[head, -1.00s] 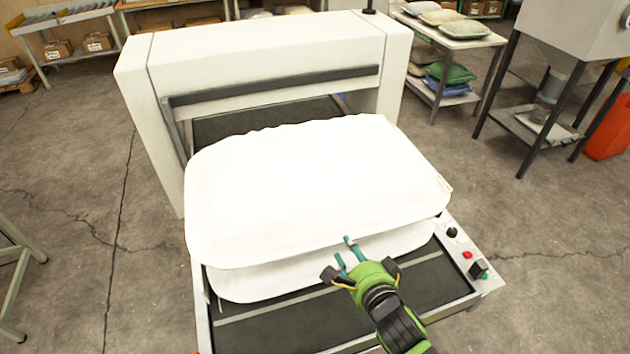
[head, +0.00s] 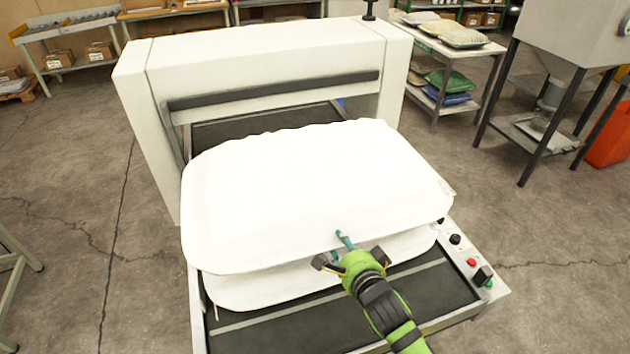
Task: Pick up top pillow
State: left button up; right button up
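The top pillow (head: 300,185) is white and lies flat on a second white pillow (head: 285,288), on the dark bed of a white machine. Only the front edge of the lower pillow shows. My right gripper (head: 337,245) is at the front edge of the top pillow, right of its middle. One teal finger lies over the top pillow's edge. The other finger is lower, near the gap between the pillows, and its tip is partly hidden. The fingers look spread. I cannot tell whether they touch the cloth. My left gripper is not in view.
The machine's white housing (head: 270,60) spans the bed behind the pillows. A control panel with buttons (head: 471,262) is at the bed's right. A shelf table (head: 462,48) with folded pillows stands at the back right, near a hopper on legs (head: 580,45).

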grip_shut()
jog(key=shift+f, duration=0.1)
